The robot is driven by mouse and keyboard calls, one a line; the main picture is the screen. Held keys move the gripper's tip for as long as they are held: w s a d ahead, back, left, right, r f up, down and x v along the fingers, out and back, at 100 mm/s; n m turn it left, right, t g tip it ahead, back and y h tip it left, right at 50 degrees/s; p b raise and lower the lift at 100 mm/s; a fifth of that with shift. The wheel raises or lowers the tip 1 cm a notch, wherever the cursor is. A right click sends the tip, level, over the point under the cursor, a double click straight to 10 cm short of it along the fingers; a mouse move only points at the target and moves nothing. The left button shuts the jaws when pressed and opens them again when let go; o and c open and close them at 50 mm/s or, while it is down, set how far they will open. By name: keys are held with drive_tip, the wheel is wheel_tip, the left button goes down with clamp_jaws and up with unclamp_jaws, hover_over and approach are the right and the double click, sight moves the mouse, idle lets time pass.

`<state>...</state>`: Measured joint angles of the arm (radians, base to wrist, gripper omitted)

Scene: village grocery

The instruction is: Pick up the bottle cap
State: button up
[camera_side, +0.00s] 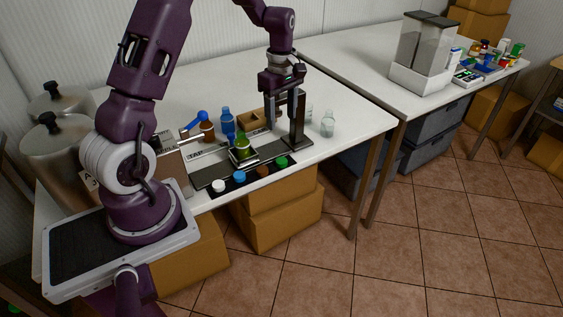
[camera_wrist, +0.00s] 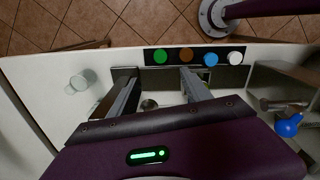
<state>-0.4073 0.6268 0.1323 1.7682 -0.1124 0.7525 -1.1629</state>
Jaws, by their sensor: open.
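Several bottle caps lie in a row on a black strip (camera_side: 250,177) along the table's front edge: white (camera_side: 218,186), blue (camera_side: 239,177), brown (camera_side: 262,171) and green (camera_side: 281,162). The wrist view shows the same row near the table edge: green (camera_wrist: 160,56), brown (camera_wrist: 186,54), blue (camera_wrist: 211,59) and white (camera_wrist: 235,57). My gripper (camera_wrist: 158,78) is open and empty, its long fingers spread on the near side of the row in the wrist view. In the side view it hangs above the table, behind the strip. No cap is between the fingers.
A green object (camera_side: 242,148) sits in a fixture behind the strip. Blue bottles (camera_side: 228,120), a brown bottle (camera_side: 207,127) and a wooden block (camera_side: 250,119) stand farther back. Clear glass (camera_side: 327,125) stands at right.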

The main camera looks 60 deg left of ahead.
sight(281, 160)
wheel_tip(281, 160, down, 14)
drive_tip(key=shift+f, duration=0.25)
clamp_jaws()
